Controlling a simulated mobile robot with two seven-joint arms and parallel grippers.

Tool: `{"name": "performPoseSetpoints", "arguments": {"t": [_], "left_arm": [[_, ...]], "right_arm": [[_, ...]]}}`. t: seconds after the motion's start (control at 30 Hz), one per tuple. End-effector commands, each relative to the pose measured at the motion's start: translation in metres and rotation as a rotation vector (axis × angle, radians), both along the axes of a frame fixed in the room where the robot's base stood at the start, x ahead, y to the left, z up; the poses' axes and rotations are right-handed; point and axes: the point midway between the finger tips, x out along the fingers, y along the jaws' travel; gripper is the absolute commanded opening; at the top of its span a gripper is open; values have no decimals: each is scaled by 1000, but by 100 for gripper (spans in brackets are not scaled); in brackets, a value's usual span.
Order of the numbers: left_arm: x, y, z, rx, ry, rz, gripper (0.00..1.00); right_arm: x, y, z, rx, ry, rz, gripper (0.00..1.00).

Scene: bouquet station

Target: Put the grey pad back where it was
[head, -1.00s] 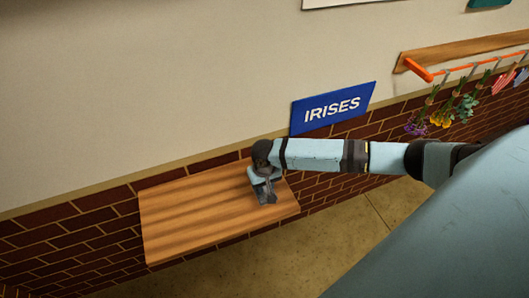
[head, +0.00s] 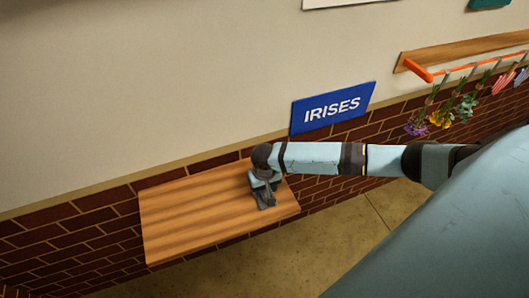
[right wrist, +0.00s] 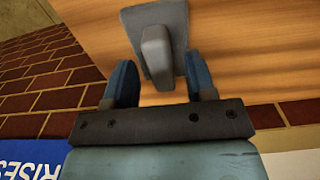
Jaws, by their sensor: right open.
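The grey pad (head: 266,204) is a flat plate with a raised block-like grip. It appears to lie on the wooden shelf (head: 190,215) near its right end. In the right wrist view, the pad (right wrist: 178,22) has its grip between my right gripper's two blue fingers. My right gripper (right wrist: 159,68) is open, with a gap on both sides of the grip. In the head view, my right gripper (head: 264,188) is over the pad and hides part of it. My left gripper is not in view.
A blue IRISES sign (head: 333,108) is on the wall above and right of the shelf. An orange rail (head: 419,70) with hanging flowers (head: 441,117) is at the right. The left part of the shelf is bare.

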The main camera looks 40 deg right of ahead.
Motion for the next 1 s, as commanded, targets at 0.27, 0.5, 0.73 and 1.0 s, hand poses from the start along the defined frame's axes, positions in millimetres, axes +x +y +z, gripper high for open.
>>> {"name": "performPoseSetpoints", "arguments": {"t": [0.27, 0.5, 0.73, 1.0], "left_arm": [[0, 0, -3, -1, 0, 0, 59], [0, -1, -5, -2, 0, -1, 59], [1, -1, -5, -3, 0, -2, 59], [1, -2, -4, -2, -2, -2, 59]], "right_arm": [[1, 0, 59, 1, -3, 2, 51], [1, 0, 96, 1, -1, 2, 51], [-11, 31, 86, 76, -54, 71, 51], [-60, 132, 41, 325, -415, 292, 51]]}}
